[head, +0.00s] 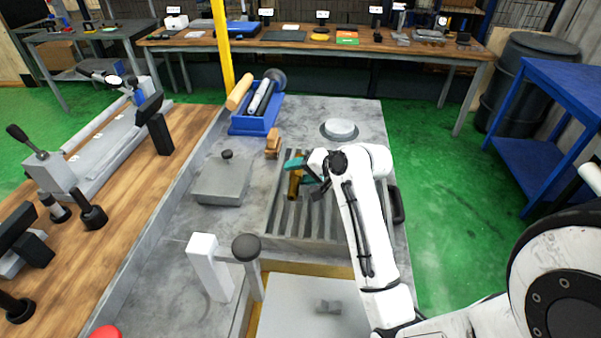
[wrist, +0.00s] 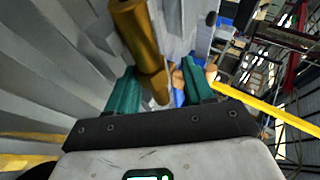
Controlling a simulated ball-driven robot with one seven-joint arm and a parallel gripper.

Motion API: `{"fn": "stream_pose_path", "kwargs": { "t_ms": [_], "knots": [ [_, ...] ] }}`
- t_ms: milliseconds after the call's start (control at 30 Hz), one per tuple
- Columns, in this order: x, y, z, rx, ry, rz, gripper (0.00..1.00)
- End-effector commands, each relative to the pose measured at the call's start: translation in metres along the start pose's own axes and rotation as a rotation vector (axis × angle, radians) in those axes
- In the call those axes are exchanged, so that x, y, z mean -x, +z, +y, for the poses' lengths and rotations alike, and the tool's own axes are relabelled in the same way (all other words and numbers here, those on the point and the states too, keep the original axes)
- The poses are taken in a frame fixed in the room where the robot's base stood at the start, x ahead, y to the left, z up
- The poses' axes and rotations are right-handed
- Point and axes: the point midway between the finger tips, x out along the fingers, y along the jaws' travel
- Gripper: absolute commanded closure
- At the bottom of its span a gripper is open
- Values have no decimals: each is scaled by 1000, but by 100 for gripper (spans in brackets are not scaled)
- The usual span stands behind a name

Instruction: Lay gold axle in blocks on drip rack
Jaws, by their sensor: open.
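The gold axle (head: 295,183) is at the upper left of the grey slatted drip rack (head: 272,228) in the head view, partly hidden by my gripper. In the wrist view the gold axle (wrist: 137,35) runs from the top edge down to a narrower end between my fingers. My gripper (head: 303,168) has teal fingers and is open; in the wrist view its fingers (wrist: 160,88) stand apart on either side of the axle's end. Grey block shapes (wrist: 178,45) show beside the axle; I cannot tell whether it rests in them.
A blue cradle (head: 250,123) with rollers stands behind the rack. A wooden block (head: 272,144) and a grey lidded plate (head: 222,180) lie to the left. A grey post with a dark knob (head: 246,248) stands in front of the rack.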

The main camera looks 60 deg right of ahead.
Motion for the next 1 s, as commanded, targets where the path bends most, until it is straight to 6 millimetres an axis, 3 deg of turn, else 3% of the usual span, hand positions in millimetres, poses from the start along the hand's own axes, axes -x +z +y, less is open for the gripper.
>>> {"fn": "stream_pose_path", "kwargs": {
  "t_ms": [33, 567, 767, 1000],
  "knots": [
    [0, 1, 8, -7, 15, -2, 37],
    [1, 2, 14, -13, 26, -6, 37],
    [26, 2, 12, -11, 20, -2, 37],
    [74, 1, 6, -7, 10, 1, 37]
  ]
}}
